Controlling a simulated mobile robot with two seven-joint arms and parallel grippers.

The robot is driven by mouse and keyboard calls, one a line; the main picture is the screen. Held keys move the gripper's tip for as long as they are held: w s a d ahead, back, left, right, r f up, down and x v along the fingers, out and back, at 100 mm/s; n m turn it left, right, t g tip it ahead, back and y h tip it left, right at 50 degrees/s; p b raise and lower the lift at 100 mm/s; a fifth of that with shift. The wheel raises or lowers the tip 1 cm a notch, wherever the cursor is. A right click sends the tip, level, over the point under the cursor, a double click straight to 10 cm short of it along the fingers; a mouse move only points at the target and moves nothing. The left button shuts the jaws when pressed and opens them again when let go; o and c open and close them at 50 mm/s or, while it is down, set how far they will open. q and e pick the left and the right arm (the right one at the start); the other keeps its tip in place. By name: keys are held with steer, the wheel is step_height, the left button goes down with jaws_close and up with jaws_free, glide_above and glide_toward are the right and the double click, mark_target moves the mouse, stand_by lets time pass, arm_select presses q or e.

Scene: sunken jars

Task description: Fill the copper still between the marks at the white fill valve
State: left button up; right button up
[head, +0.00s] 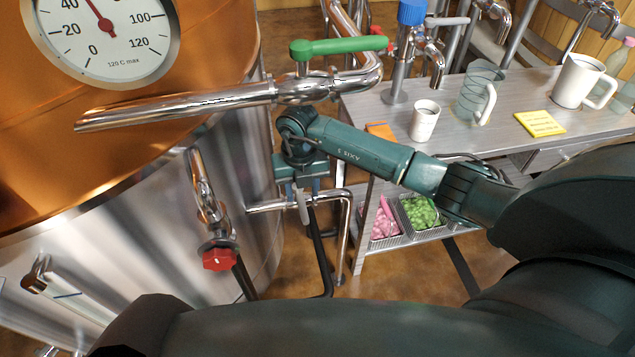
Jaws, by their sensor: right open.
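The copper still (130,180) fills the left side, with a bright metal lower body. A glossy tube fitting (72,300) at lower left carries a thin dark line; I cannot tell if it is a fill mark. My right gripper (302,193) is open and points down over a steel pipe (335,197) beside the still. A pale lever (302,208) shows between its fingers; it may be the white fill valve, and I cannot tell whether they touch. The liquid level is not readable. My left gripper is out of view.
A green-handled valve (335,47) on a chrome spout is just above my right gripper. A red-knob valve (219,259) hangs left of it. The grey counter (450,120) holds a white cup (424,121), a glass pitcher (479,90) and taps. A dial (105,40) reads about 50.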

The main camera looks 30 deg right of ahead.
mark_target(303, 208)
step_height(303, 208, down, 4)
steer(key=shift+s+r+b, duration=0.1)
steer(key=shift+r+b, duration=0.05)
steer(key=shift+b, duration=1)
steer(key=shift+f+b, duration=0.55)
steer(key=shift+f, duration=0.6)
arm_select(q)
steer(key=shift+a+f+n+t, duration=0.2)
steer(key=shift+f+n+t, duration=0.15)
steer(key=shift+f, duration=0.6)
